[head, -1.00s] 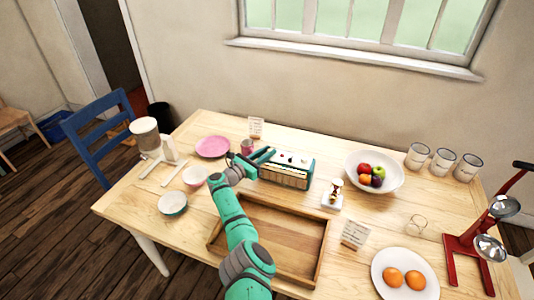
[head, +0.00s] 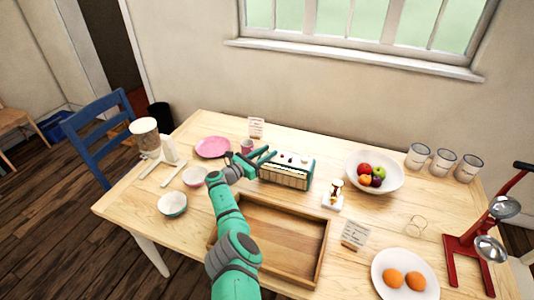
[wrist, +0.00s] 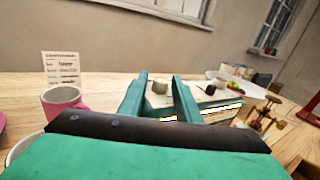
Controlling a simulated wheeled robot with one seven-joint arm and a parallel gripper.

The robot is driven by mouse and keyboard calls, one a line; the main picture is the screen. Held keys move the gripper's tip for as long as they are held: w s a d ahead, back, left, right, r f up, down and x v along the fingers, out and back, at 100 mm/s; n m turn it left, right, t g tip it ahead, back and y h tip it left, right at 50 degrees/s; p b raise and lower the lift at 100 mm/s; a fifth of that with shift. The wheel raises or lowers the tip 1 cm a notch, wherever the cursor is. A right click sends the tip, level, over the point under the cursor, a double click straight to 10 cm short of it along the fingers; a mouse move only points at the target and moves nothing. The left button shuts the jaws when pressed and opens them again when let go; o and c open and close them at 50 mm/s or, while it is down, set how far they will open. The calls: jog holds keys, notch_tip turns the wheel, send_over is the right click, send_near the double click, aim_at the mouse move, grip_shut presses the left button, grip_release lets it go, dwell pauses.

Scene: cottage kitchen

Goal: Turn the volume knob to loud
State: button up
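The radio (head: 287,177) is a teal and cream box with a slatted front, standing on the table behind the wooden tray. Small knobs sit on its pale top; a dark one (head: 304,160) is towards the right end. My gripper (head: 271,155) is at the radio's left end, its two teal fingers pointing right. In the wrist view the fingers of my gripper (wrist: 160,92) are apart, with a round cream knob (wrist: 160,86) showing between them. I cannot tell whether either finger touches it. No volume marking is legible.
A pink mug (head: 246,147) stands close behind my gripper. The wooden tray (head: 322,253) lies in front of the radio. A card (head: 256,128) stands behind.

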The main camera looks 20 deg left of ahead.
jog(key=shift+o, duration=0.3)
jog(key=v, duration=1)
jog(key=shift+s+a, duration=0.15)
jog(key=shift+s, duration=0.25)
